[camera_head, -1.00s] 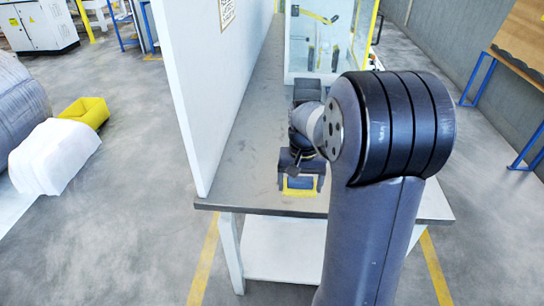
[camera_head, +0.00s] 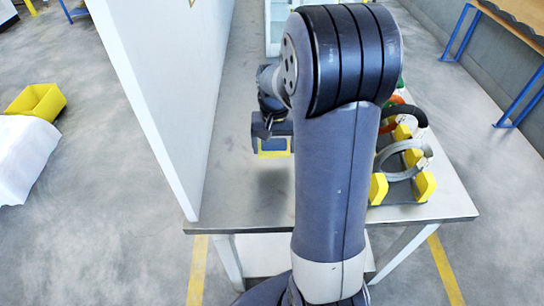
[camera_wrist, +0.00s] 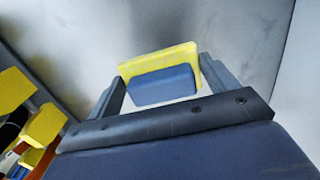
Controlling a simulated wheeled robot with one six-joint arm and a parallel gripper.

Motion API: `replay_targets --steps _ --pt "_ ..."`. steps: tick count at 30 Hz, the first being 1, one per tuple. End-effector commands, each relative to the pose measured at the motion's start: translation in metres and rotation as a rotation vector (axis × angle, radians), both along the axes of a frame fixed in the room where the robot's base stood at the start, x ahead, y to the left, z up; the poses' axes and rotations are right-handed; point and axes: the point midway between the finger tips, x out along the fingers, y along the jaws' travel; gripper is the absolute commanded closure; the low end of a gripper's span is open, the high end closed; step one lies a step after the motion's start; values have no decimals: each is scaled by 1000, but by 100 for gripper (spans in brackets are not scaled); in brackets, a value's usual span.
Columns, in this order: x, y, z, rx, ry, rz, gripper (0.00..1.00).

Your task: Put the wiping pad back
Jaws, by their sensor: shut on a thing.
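My gripper (camera_head: 272,135) is partly hidden behind my arm there.
The grey table (camera_head: 235,207) has free room at the near left. A white panel (camera_head: 165,85) stands along its left edge. At the right, a rack with yellow blocks (camera_head: 425,186) holds several rings (camera_head: 402,154), partly hidden by my arm. A yellow bin (camera_head: 37,102) lies far left.

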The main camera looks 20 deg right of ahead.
Motion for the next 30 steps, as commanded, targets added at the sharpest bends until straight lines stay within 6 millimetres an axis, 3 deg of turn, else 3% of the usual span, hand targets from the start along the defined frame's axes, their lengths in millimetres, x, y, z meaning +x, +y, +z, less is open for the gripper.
replay_targets --steps 14,25,26,30 --pt "0 0 -55 1 2 0 40" --pt "0 0 -60 0 0 0 40" --pt "0 0 -59 0 -1 0 16" --pt "0 0 -58 0 0 0 5"
